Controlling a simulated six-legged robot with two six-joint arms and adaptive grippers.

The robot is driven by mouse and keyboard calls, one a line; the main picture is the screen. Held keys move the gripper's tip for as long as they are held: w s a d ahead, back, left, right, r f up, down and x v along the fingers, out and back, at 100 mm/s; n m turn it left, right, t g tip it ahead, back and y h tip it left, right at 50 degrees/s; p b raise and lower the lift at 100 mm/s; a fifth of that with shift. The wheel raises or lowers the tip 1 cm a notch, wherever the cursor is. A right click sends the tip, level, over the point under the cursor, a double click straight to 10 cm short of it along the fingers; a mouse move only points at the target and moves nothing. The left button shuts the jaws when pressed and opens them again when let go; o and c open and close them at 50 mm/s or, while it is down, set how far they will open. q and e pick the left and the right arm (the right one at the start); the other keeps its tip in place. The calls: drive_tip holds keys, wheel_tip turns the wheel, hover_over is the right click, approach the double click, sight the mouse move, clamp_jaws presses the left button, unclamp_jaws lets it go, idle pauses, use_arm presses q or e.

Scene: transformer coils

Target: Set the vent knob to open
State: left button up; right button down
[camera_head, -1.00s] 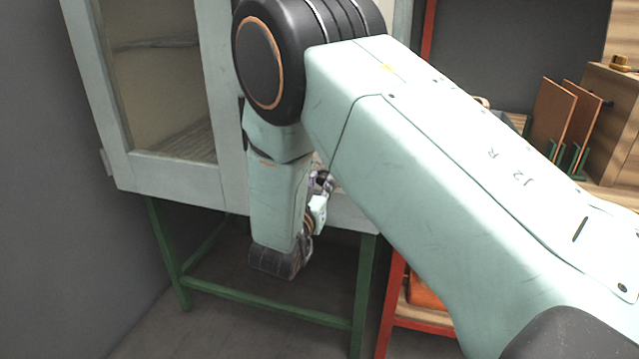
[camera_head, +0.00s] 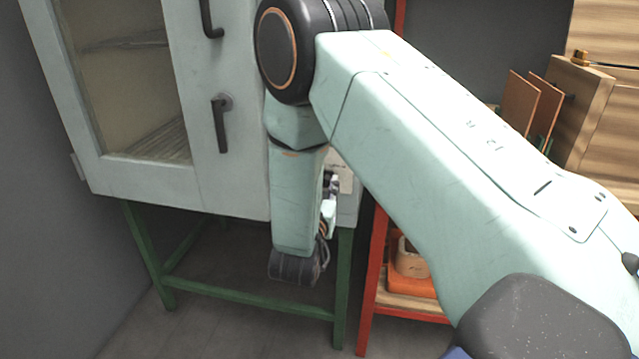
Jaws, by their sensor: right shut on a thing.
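The pale cabinet (camera_head: 235,190) stands on a green frame at left, with a windowed door and dark handles. My right arm crosses the view from the lower right and bends down in front of the cabinet. My right gripper (camera_head: 331,192) shows only in part behind my own wrist, at the cabinet's lower right panel (camera_head: 345,178). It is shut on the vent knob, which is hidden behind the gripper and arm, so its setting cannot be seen. My left gripper is not in view.
A dark lever handle (camera_head: 221,122) sits on the cabinet front, left of my arm. A red-framed shelf (camera_head: 372,285) with an orange box (camera_head: 410,283) stands to the right. Brown boards (camera_head: 530,105) stand in racks at the back right. A grey wall closes the left.

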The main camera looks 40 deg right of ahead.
drive_tip(key=c, duration=1.2)
unclamp_jaws()
drive_tip(key=shift+s+d, duration=0.2)
drive_tip(key=shift+o, duration=0.2)
drive_tip(key=shift+a, duration=0.2)
drive_tip(key=v, duration=0.7)
drive_tip(key=shift+a, duration=0.1)
